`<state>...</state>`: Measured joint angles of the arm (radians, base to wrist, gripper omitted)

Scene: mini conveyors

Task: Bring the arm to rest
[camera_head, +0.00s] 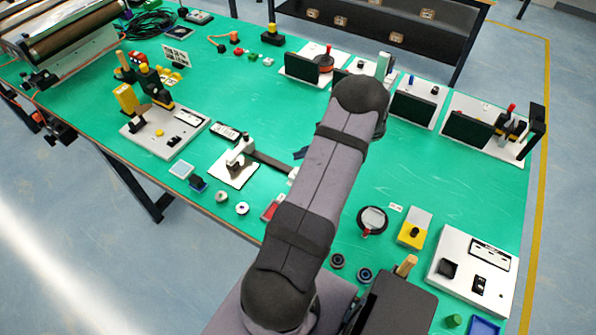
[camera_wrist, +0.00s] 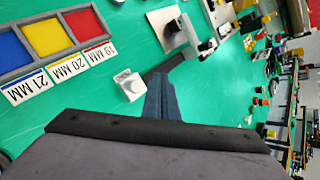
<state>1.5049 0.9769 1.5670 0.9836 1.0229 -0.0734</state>
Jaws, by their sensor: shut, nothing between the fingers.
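My arm rises from the bottom middle of the head view and bends at a joint near the top middle. My gripper (camera_wrist: 158,78) shows in the wrist view as two dark blue-grey fingers close together, with nothing between them. The fingers are over the green table (camera_wrist: 215,82), beside a small white labelled block (camera_wrist: 130,85), and look apart from it. In the head view the gripper is mostly or wholly hidden behind my arm.
A tray (camera_wrist: 42,67) with blue, yellow and red compartments lies left in the wrist view. In the head view, a white plate with a clamp-like fixture (camera_head: 232,172) stands left of my arm. Black-screened stations (camera_head: 413,108) line the back right; a roller conveyor (camera_head: 75,35) stands far left.

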